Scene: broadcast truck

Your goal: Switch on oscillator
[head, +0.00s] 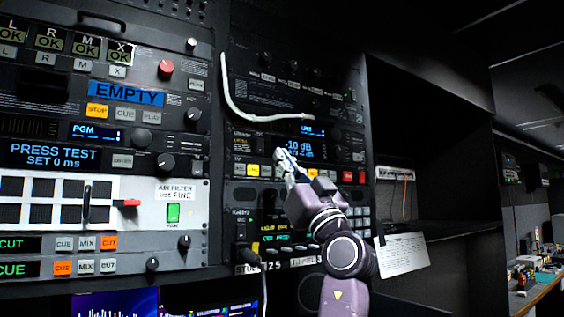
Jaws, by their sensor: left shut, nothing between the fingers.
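A rack unit with a lit blue display reading "-10 dB" (299,147) is in the middle of the head view. It has a row of small buttons below, including a yellow button (253,170) and a red button (347,176). I cannot read which unit is labelled oscillator. My left gripper (283,155) is shut and empty, its fingertips in front of this unit at the display's left edge. I cannot tell whether they touch the panel. The gripper hides part of the button row. My right gripper is not in view.
A white cable (232,103) loops above the unit. To the left stands a rack with an "EMPTY" display (126,95) and a white panel with a green switch (173,212). A white sheet (402,253) hangs at the right.

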